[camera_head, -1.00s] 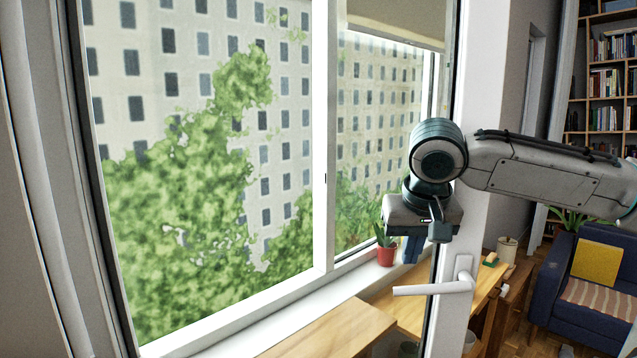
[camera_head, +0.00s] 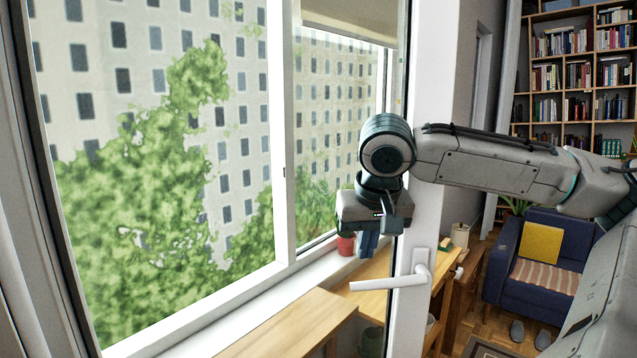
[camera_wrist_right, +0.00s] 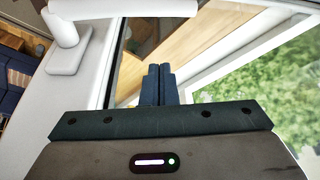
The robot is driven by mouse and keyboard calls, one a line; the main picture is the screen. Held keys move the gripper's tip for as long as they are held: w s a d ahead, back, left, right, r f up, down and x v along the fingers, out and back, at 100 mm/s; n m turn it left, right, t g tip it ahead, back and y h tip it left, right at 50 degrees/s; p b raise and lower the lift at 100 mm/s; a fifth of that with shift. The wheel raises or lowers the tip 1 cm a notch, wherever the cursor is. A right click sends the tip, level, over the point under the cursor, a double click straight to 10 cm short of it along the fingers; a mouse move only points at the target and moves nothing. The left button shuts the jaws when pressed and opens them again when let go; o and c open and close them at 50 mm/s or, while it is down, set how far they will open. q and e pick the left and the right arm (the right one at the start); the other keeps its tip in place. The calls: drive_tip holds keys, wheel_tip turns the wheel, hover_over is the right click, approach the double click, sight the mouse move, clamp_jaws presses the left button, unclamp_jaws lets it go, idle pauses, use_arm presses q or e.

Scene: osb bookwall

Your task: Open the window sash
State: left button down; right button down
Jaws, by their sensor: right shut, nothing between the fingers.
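The white sash stile (camera_head: 431,110) stands upright right of centre in the head view, its dark-edged glass to its left. The white handle (camera_head: 388,284) lies about level, its lever pointing left from its base. It also shows at the upper left in the right wrist view (camera_wrist_right: 125,9). My right gripper (camera_head: 367,246) is shut and empty, its dark fingers pointing down, above and left of the lever and apart from it. In the wrist view the fingertips (camera_wrist_right: 157,70) are together over the glass area. I cannot tell whether they touch the glass. My left gripper is not in view.
A wooden desk (camera_head: 290,325) shows low in the head view, with a red plant pot (camera_head: 346,244) behind the gripper. A blue armchair (camera_head: 540,260) and a bookcase (camera_head: 565,75) stand at the right. My right arm crosses in front of the stile.

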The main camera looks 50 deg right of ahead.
drive_tip(key=p+v, duration=0.1)
drive_tip(key=v, duration=0.9)
drive_tip(key=shift+r, duration=0.15)
